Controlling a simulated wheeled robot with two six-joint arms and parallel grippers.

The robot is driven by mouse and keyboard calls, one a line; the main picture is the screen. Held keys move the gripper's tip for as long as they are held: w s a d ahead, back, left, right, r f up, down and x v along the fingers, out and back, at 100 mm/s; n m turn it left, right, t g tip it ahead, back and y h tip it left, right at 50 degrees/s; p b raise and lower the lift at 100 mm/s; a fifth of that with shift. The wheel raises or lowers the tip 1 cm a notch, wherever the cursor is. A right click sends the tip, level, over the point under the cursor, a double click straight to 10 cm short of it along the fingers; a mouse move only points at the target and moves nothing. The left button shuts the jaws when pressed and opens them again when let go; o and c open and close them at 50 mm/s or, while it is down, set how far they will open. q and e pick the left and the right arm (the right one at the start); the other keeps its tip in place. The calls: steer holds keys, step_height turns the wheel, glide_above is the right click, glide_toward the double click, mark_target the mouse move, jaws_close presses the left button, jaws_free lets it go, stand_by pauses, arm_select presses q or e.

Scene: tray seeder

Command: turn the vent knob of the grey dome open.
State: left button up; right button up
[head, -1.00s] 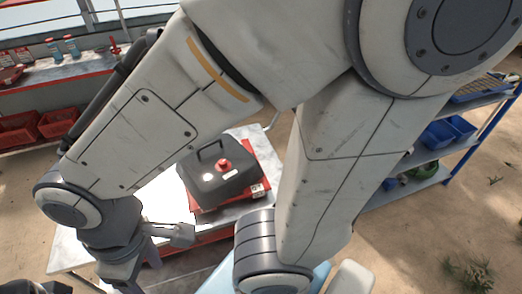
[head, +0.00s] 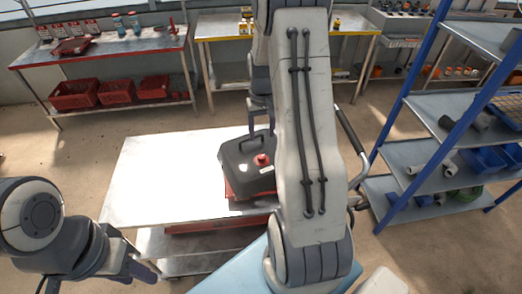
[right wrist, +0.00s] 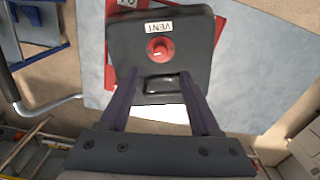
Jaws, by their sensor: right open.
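The grey dome (head: 236,156) is a dark, box-like cover with a handle on top, sitting on a red base on the white table. Its red vent knob (head: 262,159) is on the top face; in the right wrist view the knob (right wrist: 160,50) sits beside a VENT label, with a small pale mark on it. My right gripper (right wrist: 158,98) is open and empty, its two fingers pointing at the dome, with the dome's handle (right wrist: 162,82) showing between them. Contact cannot be told. My left gripper (head: 142,272) is low at the left, apart from the dome; its jaws are unclear.
The white table (head: 150,180) has clear room left of the dome. A blue shelf rack (head: 425,115) stands at the right. Benches (head: 110,48) with red crates (head: 75,95) stand at the back. My raised right arm hides the dome's right side in the head view.

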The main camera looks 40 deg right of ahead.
mark_target(261, 156)
step_height(261, 156, down, 10)
steer(key=p, duration=0.2)
steer(key=shift+p, duration=0.35)
steer(key=shift+c, duration=0.3)
jaws_close()
